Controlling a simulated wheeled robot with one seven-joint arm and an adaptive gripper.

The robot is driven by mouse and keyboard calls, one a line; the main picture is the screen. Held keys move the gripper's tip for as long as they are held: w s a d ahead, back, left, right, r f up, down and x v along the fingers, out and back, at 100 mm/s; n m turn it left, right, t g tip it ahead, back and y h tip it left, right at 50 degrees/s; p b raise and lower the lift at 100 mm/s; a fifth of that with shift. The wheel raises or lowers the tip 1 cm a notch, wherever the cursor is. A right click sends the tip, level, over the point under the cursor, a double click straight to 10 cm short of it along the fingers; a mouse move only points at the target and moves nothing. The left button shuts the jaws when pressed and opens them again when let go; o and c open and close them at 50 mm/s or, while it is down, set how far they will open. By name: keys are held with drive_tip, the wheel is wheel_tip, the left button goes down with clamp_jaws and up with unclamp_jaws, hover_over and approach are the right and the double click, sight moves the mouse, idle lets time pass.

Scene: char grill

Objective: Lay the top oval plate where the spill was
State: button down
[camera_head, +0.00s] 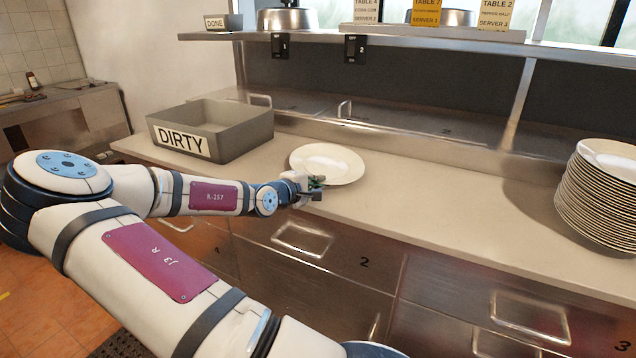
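A white oval plate (335,164) lies on or just above the pale counter, left of the middle of the view. My gripper (316,187) is at the plate's near left rim and overlaps it in the picture. The fingers are small and partly hidden, so I cannot tell whether they are shut on the rim or only beside it. A tall stack of white oval plates (592,205) stands at the right end of the counter, with its top plate (612,158) facing up. No spill shows on the visible counter (430,205).
A grey bin marked DIRTY (240,137) stands left of the plate. A steel shelf (420,42) runs above the counter, holding a DONE bin (222,22) and order cards. The counter between the plate and the stack is clear. Drawers (345,258) lie below the front edge.

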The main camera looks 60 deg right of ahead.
drive_tip(key=c, duration=2.1)
unclamp_jaws()
